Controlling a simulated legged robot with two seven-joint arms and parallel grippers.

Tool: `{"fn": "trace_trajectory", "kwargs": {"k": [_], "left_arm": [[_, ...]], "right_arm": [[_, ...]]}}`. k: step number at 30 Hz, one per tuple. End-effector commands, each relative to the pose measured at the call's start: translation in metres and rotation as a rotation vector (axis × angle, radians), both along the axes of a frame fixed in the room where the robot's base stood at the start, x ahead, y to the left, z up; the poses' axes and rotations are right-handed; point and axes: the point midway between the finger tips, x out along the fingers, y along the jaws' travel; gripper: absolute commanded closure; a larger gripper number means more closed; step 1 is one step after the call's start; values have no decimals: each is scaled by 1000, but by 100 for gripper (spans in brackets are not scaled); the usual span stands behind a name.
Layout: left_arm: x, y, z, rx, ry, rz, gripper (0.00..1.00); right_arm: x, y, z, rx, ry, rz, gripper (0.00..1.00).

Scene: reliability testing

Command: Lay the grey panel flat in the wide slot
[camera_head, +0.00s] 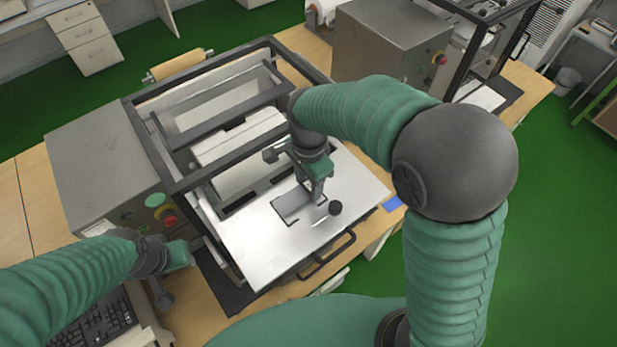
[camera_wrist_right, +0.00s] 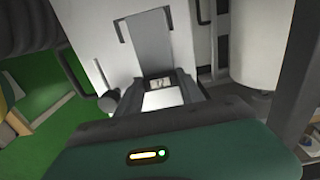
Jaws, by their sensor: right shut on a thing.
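The grey panel (camera_head: 293,203) shows as a flat grey rectangle at the white plate (camera_head: 250,245) of the framed machine. In the right wrist view the panel (camera_wrist_right: 151,45) reaches out beyond my fingertips. My right gripper (camera_head: 318,196) points down over the plate and is shut on the panel's near end; the grip itself is partly hidden. Dark corner lines beside the panel mark the slot's edge; I cannot tell whether the panel touches its floor. My left gripper (camera_head: 183,254) is at the machine's left front, away from the panel; its jaw opening is unclear.
A black knob (camera_head: 335,208) stands on the plate just right of my right gripper. A dark frame (camera_head: 218,122) surrounds the plate's back. A dark handle (camera_head: 328,256) is at the front edge. A red button (camera_head: 168,218) and a keyboard (camera_head: 100,322) are near my left arm.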

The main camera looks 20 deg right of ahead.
Motion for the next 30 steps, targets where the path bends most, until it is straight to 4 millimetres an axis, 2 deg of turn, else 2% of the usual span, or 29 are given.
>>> {"fn": "trace_trajectory", "kwargs": {"k": [13, 14, 18, 27, 30], "left_arm": [[0, 0, -6, 0, 0, -1, 64], [0, 0, -6, 0, 1, -1, 64], [0, 0, -6, 0, 0, -1, 64], [0, 0, -5, 0, 0, 0, 64], [0, 0, 0, 0, 0, 0, 64]], "right_arm": [[0, 0, -11, 0, 1, -1, 94], [0, 0, -11, 0, 0, -1, 54], [0, 0, -10, -1, 1, 0, 36], [0, 0, -9, 0, 0, -1, 34], [0, 0, 1, 0, -1, -1, 34]]}}
